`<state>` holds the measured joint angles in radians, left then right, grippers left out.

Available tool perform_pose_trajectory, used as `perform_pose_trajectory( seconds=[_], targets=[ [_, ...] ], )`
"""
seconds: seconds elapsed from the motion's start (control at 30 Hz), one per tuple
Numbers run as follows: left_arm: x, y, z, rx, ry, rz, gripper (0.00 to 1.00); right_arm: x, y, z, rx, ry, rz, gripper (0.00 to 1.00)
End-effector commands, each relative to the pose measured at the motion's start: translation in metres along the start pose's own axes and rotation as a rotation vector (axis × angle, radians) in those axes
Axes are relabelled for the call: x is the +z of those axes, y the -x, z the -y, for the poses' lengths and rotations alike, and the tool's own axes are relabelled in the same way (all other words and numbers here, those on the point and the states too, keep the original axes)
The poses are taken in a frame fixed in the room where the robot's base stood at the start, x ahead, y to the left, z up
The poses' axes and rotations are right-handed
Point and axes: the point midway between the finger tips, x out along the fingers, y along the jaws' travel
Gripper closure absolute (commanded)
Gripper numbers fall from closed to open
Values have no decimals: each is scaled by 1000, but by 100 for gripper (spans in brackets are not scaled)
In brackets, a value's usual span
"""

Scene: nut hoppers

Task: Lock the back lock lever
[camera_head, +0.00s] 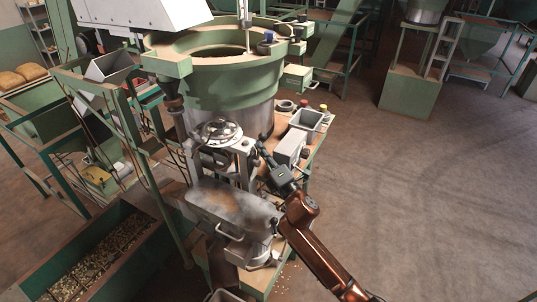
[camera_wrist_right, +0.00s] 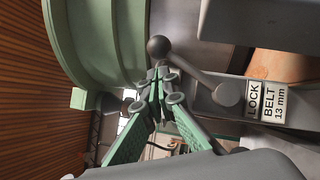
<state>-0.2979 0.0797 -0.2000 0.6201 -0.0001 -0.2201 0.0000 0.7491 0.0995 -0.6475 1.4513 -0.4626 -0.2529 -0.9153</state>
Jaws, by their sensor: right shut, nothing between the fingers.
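In the right wrist view a grey lock lever (camera_wrist_right: 194,70) with a dark ball knob (camera_wrist_right: 158,46) runs from a round pivot beside a label reading "LOCK BELT 13 mm" (camera_wrist_right: 266,101). Whether this is the back lever I cannot tell. My right gripper (camera_wrist_right: 161,70) is shut and empty, its fingertips just below the ball knob; whether they touch it is unclear. In the head view my right gripper (camera_head: 262,147) is beside the machine under the green hopper bowl (camera_head: 230,87); the lever is too small to make out there. My left gripper is not in view.
A grey box (camera_head: 290,147) and an open bin (camera_head: 307,120) stand on the bench right of my gripper. A handwheel (camera_head: 218,131) is close on the left. A second dark knob (camera_wrist_right: 108,102) shows left of the fingers.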

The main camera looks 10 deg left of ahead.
Motion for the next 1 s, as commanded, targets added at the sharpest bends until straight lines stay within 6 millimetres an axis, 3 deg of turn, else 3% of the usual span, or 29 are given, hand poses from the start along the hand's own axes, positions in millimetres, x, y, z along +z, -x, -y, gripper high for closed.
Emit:
perform_pose_trajectory(
  seconds=[0.13,0.37,0.6,1.0],
  targets=[
    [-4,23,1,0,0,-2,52,-7,7,-26,3,-2,-3,100],
    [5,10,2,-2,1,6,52,-4,48,-39,5,3,-8,100],
    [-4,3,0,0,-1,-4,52,0,81,-56,6,0,-11,100],
    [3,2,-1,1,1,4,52,5,94,-63,4,-2,-9,100]
  ],
)
